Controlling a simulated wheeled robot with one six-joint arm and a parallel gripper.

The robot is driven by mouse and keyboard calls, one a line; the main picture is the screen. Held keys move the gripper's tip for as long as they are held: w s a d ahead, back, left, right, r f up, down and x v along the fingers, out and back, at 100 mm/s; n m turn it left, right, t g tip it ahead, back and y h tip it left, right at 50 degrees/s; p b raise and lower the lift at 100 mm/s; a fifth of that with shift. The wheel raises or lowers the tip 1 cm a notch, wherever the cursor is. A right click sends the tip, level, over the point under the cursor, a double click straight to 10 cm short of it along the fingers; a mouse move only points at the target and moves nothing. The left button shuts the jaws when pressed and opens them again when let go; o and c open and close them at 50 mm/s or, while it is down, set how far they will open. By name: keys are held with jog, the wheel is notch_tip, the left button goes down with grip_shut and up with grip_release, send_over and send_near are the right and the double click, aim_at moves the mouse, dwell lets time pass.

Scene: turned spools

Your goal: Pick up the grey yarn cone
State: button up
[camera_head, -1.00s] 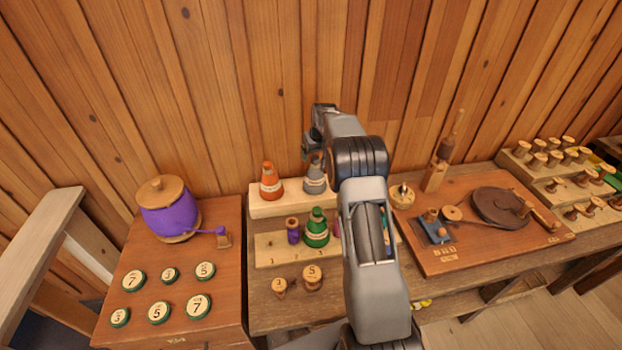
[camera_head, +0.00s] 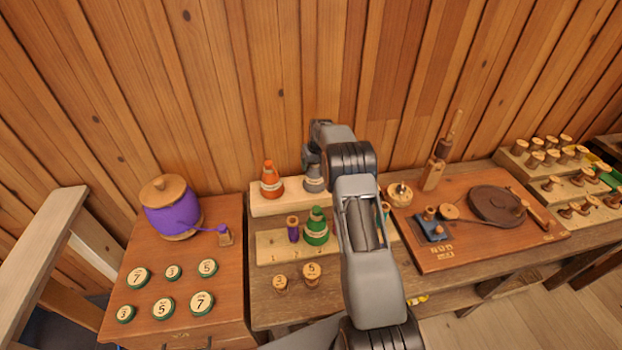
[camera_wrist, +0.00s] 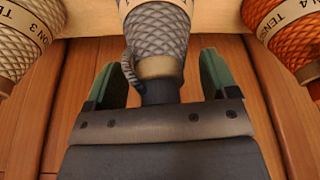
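The grey yarn cone (camera_head: 314,181) stands upright on the pale upper shelf, right of the orange cone (camera_head: 271,181). My gripper (camera_head: 315,163) is at its top, coming down from above. In the wrist view the grey cone (camera_wrist: 157,32) lies between the two green-padded fingers of my gripper (camera_wrist: 160,74). The fingers are open, one on each side of its narrow tip, with visible gaps on both sides. In the head view my arm hides part of the cone's surroundings.
In the wrist view the orange cone (camera_wrist: 290,35) and a tan-grey cone (camera_wrist: 25,40) flank the grey one. A green cone (camera_head: 317,228) and a purple spool (camera_head: 293,229) stand on the lower step. A wooden wall rises behind the shelf.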

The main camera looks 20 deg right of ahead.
jog(key=c, duration=1.3)
jog(key=shift+r, duration=0.1)
jog(key=shift+c, duration=0.4)
jog(key=shift+r, duration=0.1)
